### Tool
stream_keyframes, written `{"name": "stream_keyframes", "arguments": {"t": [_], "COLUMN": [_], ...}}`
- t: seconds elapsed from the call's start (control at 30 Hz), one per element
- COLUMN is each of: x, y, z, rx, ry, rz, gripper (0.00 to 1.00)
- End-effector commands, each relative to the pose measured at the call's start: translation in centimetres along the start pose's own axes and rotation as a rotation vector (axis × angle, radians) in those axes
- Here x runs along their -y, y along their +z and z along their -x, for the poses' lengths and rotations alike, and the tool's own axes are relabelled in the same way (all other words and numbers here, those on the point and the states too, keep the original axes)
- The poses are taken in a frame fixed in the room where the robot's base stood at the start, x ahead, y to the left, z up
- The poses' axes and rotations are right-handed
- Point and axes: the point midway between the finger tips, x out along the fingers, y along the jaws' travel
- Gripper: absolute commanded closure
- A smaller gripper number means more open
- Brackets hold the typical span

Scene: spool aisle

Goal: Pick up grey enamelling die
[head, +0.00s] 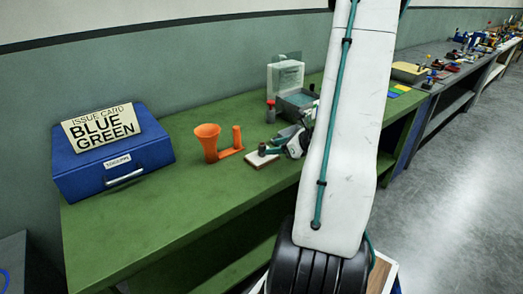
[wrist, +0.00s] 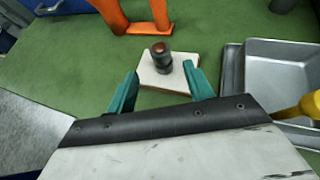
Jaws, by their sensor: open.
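The grey enamelling die (wrist: 161,60) looks like a small dark grey cylinder with a copper-brown top. It stands upright on a pale, brown-edged block (wrist: 178,79) on the green bench. In the head view the die (head: 263,149) and its block (head: 261,161) are small, just left of my gripper (head: 276,146). In the wrist view my gripper (wrist: 162,76) is open, with teal fingers apart and nothing between them. The die is just beyond the fingertips, roughly centred between them. No contact shows.
An orange funnel-like piece with an upright post (head: 208,143) stands close behind the block. A blue case (head: 115,165) with a card sits at left. A grey metal tray (wrist: 232,70) lies right of the block in the wrist view. Green bench top (head: 200,190) is clear in front.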

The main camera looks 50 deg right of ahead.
Motion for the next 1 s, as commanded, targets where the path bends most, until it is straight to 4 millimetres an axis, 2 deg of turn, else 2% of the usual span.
{"name": "stream_keyframes", "arguments": {"t": [0.43, 0.57, 0.77, 0.93, 1.0], "x": [0.2, 0.2, 0.3, 0.2, 0.2], "y": [0.6, 0.6, 0.6, 0.6, 0.6], "z": [-6.0, -6.7, -6.7, -6.7, -6.7], "rx": [0.000, 0.000, 0.000, 0.000, 0.000], "ry": [0.006, 0.004, 0.004, 0.004, 0.004], "rz": [0.005, 0.006, 0.006, 0.006, 0.006], "gripper": [0.48, 0.48, 0.48, 0.95, 0.97]}}
